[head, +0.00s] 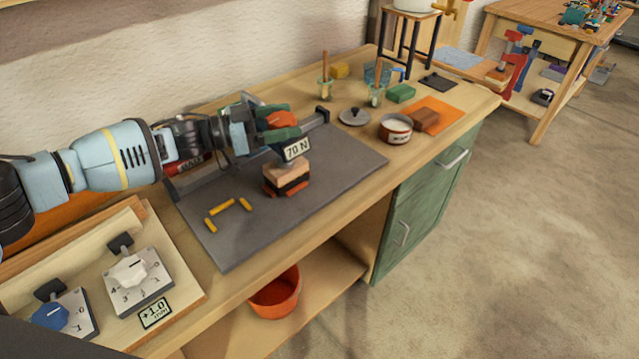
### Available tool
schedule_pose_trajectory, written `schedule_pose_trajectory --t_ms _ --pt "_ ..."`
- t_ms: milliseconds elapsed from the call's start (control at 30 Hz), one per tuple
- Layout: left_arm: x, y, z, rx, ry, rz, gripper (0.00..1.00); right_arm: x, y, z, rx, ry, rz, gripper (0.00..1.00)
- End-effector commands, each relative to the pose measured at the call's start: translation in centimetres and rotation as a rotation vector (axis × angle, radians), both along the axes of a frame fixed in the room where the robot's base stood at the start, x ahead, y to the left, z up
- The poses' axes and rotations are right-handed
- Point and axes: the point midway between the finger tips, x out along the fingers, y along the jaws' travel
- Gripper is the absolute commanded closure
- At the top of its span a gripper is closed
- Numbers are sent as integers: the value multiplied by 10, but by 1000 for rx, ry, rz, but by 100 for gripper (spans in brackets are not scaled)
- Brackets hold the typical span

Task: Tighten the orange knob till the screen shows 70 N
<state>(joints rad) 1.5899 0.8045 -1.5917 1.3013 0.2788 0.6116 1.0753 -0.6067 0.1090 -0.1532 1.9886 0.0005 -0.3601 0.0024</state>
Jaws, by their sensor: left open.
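The orange knob (282,118) is at the top of a clamp over the dark grey mat (240,225). The clamp's small screen (297,149) reads 70 N. Below it a stack of wood-coloured and dark blocks (287,176) sits on the mat, with orange at its foot. My left gripper (268,122) is open at the knob, coming in from the left; whether its fingers touch the knob cannot be told. The gripper hides part of the clamp. My right gripper is out of view.
Several yellow pieces (222,207) lie on the mat. A board with a white dial (130,270), a blue dial (52,314) and a "+1.0" display (155,313) is at front left.

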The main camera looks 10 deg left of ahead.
Motion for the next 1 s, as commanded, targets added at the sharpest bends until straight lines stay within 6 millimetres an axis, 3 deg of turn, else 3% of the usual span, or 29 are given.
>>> schedule_pose_trajectory --t_ms 867,1000 --pt "-1 -1 0 -3 2 319 28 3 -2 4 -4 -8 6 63" --pt "-16 16 -1 3 1 331 28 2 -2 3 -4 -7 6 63"
